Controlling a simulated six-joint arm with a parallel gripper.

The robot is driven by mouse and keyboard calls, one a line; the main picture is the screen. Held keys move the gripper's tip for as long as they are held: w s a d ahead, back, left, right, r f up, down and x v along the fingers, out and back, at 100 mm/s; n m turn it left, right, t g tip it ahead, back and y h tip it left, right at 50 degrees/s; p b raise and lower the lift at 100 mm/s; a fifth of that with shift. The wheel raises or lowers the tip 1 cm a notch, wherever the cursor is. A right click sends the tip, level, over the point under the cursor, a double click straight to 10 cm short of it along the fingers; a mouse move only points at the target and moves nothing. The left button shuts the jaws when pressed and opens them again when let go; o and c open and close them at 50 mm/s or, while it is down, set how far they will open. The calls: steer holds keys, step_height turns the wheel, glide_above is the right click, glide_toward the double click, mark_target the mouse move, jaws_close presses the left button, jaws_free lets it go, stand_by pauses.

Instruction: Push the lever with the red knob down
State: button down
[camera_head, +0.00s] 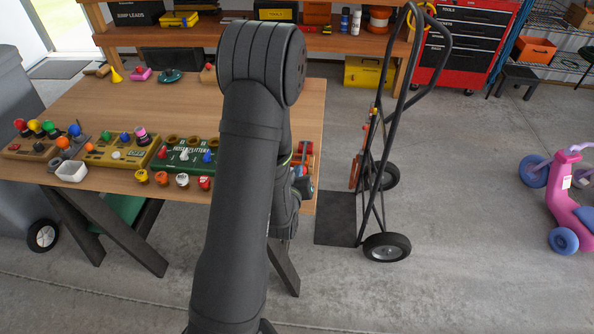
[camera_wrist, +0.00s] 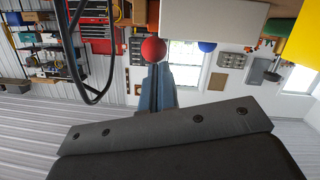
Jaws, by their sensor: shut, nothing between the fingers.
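In the wrist view, a round red knob (camera_wrist: 153,48) appears right at the tips of my gripper (camera_wrist: 156,70). The fingers are shut together with nothing between them. Whether the tips touch the knob or sit apart from it cannot be told. The knob's lever stem is not clear. A blue knob (camera_wrist: 207,46) shows to the right of the red one. A small part with red and orange pieces (camera_head: 304,150) peeks out right of the arm, at the table's right edge.
The wooden table (camera_head: 140,93) carries control boxes with coloured knobs, including a green box (camera_head: 183,157) left of my arm. A hand truck (camera_head: 372,190) stands to the right. A yellow surface (camera_wrist: 303,40) shows in the wrist view.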

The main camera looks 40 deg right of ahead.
steer(key=shift+s+a+f, duration=0.25)
steer(key=shift+f, duration=0.4)
step_height(320, 180, up, 5)
steer(key=a, duration=0.1)
steer(key=s+a+f, duration=0.1)
steer(key=s+a, duration=0.5)
steer(key=a, duration=0.1)
steer(key=shift+a, duration=0.4)
steer(key=x, duration=1.1)
steer(key=shift+s+d+r, duration=0.2)
steer(key=shift+s+d, duration=0.1)
steer(key=shift+d+f, duration=0.15)
steer(key=shift+f, duration=0.45)
steer(key=shift+f, duration=0.1)
